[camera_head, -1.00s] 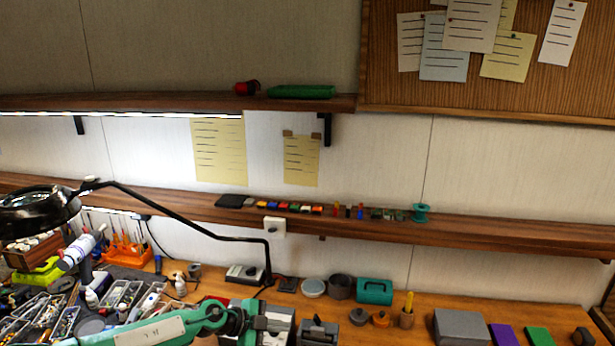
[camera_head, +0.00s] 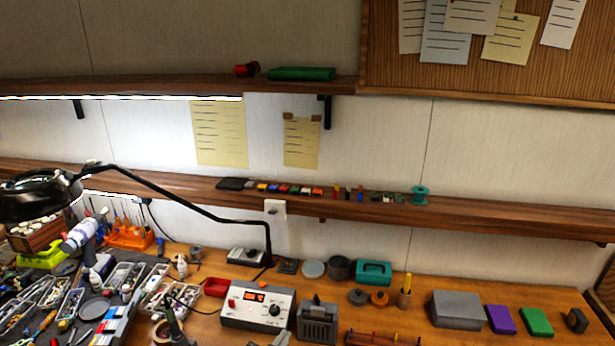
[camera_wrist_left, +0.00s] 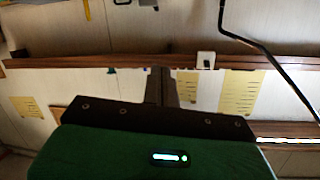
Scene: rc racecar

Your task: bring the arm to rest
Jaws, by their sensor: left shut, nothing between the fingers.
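My left gripper (camera_wrist_left: 162,72) shows in the left wrist view, with its two dark fingers together and nothing between them. Its green body fills the bottom of that view. It faces the wall with the shelf and the yellow notes, clear of any object. In the head view, a small grey tip (camera_head: 282,339) at the bottom edge may be part of this gripper; I cannot tell. My right gripper is in neither view.
A control station with a red display (camera_head: 258,306) stands on the wooden bench. A black lamp (camera_head: 40,195) arches over the cluttered left side. A grey box (camera_head: 458,310) and purple and green blocks lie at right. A shelf (camera_head: 480,219) runs along the wall.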

